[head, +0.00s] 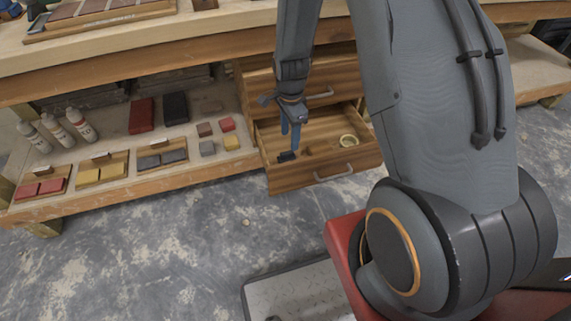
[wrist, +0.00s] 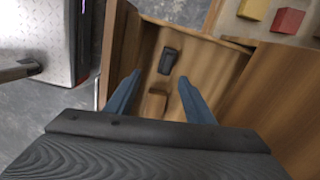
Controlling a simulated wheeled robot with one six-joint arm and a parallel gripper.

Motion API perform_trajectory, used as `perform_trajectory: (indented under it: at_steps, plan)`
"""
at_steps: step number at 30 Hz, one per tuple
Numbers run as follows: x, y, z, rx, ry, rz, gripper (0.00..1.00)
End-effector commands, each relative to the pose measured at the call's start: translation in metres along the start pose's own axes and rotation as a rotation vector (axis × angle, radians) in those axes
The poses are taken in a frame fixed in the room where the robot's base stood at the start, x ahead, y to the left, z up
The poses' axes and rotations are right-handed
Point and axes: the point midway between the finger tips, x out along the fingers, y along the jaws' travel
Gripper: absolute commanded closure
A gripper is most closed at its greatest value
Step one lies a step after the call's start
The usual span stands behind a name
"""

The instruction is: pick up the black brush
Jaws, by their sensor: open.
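The black brush (head: 287,156) lies in the open lower drawer (head: 318,178), near its left side. In the wrist view the dark brush (wrist: 168,60) lies on the drawer floor, a little beyond the fingertips and roughly between their lines. My gripper (head: 291,140) points down over the drawer, with its blue fingers close above the brush in the head view. In the wrist view my gripper (wrist: 159,76) is open, with nothing between the fingers. A small brown wooden piece (wrist: 155,103) shows nearer the gripper; I cannot tell whether it joins the brush.
The drawer walls stand close around the fingers. A closed drawer (head: 320,94) is above. The shelf at left holds bottles (head: 80,124) and coloured blocks (head: 97,172).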

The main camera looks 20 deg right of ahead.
Motion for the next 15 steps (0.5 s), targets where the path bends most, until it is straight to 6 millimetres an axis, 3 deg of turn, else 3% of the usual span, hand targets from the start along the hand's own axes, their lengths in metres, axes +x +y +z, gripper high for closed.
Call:
perform_trajectory:
  at_steps: [1, 3, 15]
  plan:
    - [0.019, -0.004, -0.001, 0.039, 0.000, 0.002, 0.52]
    - [0.032, -0.009, -0.002, 0.085, 0.000, 0.000, 0.52]
    - [0.070, -0.012, -0.001, 0.124, 0.000, 0.000, 0.52]
